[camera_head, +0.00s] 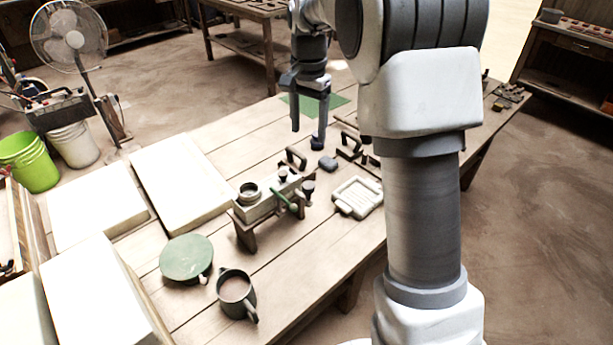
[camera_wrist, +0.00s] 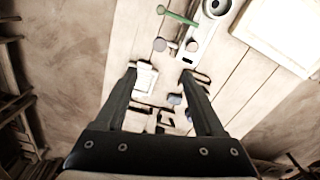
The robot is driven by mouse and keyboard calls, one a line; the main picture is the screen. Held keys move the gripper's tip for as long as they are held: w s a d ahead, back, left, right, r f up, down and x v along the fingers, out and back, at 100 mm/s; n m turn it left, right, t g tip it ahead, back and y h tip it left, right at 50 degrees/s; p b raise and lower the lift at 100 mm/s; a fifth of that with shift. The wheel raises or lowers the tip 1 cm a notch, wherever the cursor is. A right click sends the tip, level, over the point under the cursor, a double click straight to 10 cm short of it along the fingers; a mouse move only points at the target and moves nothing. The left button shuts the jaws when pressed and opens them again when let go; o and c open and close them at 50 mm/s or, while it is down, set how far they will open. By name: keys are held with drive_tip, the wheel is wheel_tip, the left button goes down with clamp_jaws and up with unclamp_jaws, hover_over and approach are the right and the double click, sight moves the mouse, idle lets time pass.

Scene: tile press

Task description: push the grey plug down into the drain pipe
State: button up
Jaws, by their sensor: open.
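A pale bench fixture (camera_head: 262,208) stands on the table with a round open collar (camera_head: 249,187) on its left end, which may be the drain pipe. The fixture also shows at the top of the wrist view (camera_wrist: 204,36), with the collar (camera_wrist: 217,6) at the picture edge. Dark round knobs and a green lever (camera_head: 281,197) are at its right end. I cannot tell for sure which piece is the grey plug; a small dark grey block (camera_head: 327,164) lies on the table right of the fixture. My gripper (camera_head: 308,136) is open and empty, beyond the fixture.
Dark handled tools (camera_head: 296,157) and a pale tray (camera_head: 358,196) lie near the fixture. A green round-topped item (camera_head: 187,258) and a dark mug (camera_head: 236,288) stand nearer. White slabs (camera_head: 180,182) are at left. Bare planks lie between.

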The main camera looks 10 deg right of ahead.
sight(308, 185)
wheel_tip(308, 185, down, 17)
drive_tip(key=shift+r+b, duration=0.15)
drive_tip(key=shift+b, duration=0.5)
clamp_jaws()
idle(1.1)
